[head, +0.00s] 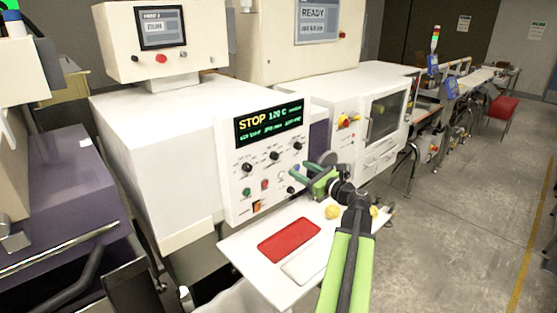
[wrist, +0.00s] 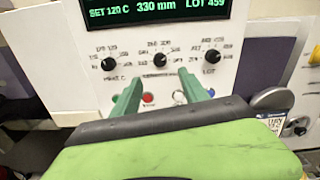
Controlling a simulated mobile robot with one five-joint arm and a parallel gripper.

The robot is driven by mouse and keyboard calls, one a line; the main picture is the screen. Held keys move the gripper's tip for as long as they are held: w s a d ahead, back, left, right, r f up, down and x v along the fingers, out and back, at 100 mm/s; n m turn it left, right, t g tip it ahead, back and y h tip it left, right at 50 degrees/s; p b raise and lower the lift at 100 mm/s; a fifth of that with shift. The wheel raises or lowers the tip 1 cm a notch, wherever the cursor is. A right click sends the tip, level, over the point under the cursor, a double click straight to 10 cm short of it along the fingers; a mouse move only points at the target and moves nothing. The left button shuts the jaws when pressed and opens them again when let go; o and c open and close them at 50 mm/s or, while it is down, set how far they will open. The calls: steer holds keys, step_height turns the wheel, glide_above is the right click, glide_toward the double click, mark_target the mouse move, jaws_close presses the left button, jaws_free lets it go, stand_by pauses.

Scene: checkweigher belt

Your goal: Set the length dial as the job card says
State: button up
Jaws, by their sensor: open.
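The white control panel (head: 262,170) has a dark display (head: 268,122) reading STOP and 120 C. In the wrist view the display (wrist: 155,10) reads SET 120 C, 330 mm, LOT 459. Below it are three black dials: left (wrist: 109,64), middle (wrist: 160,59) and right (wrist: 212,57). The middle one sits under the mm reading; the labels are too blurred to tell which is the length dial. My gripper (wrist: 160,82) is open and empty, its green fingers pointing at the panel below the middle dial. I cannot make out a job card.
Red (wrist: 148,98) and green (head: 247,191) buttons sit low on the panel. A white shelf (head: 250,258) below carries a red pad (head: 289,239) and a pale pad (head: 304,265). Yellow round items (head: 332,211) lie near my arm. Open floor (head: 450,230) lies to the right.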

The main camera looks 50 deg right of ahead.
mark_target(276, 157)
steer(key=w, duration=0.8)
steer(key=w+d, duration=0.1)
steer(key=w, duration=0.3)
steer(key=shift+a, duration=0.1)
steer(key=shift+c, duration=0.4)
